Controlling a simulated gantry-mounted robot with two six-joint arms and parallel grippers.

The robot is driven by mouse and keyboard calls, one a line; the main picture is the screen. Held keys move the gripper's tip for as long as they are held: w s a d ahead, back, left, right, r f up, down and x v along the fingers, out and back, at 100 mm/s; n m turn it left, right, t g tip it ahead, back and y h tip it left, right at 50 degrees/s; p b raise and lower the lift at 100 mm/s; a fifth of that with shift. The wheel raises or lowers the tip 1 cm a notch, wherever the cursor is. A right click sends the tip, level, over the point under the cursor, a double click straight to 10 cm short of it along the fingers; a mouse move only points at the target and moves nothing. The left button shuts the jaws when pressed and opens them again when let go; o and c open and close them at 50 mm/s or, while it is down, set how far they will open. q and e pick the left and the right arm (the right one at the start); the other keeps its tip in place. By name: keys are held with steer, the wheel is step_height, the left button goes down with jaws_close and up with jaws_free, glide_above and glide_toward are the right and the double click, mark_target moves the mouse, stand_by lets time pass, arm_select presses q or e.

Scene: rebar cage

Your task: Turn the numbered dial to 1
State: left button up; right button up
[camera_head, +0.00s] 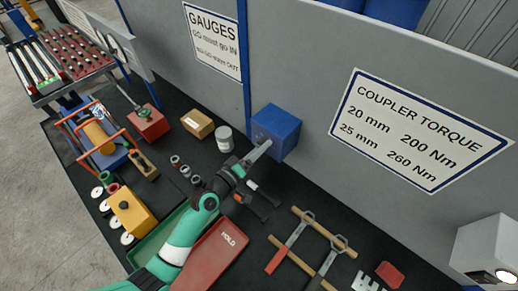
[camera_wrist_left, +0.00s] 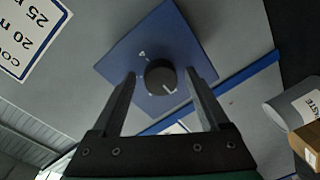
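The dial (camera_wrist_left: 160,77) is a round dark knob on the face of a blue box (camera_head: 276,132), which stands against the grey wall panel. The blue face (camera_wrist_left: 185,45) shows in the left wrist view. A white mark on the knob points to the lower right of that picture; small marks around it are too small to read. My left gripper (camera_head: 264,147) reaches the box front and hides the dial in the head view. In the left wrist view its fingers (camera_wrist_left: 160,74) are open, one on each side of the knob, with gaps visible. My right gripper is not in view.
A white-grey can (camera_head: 224,139) and a cardboard box (camera_head: 197,124) stand left of the blue box. A red HOLD tray (camera_head: 213,255) lies beside my left arm. A torque sign (camera_head: 418,130) hangs on the wall.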

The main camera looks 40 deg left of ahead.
arm_select(q)
steer(key=s+d, duration=0.1)
steer(key=s, duration=1)
steer(key=shift+s+r+b, duration=0.3)
steer(key=shift+d, duration=0.1)
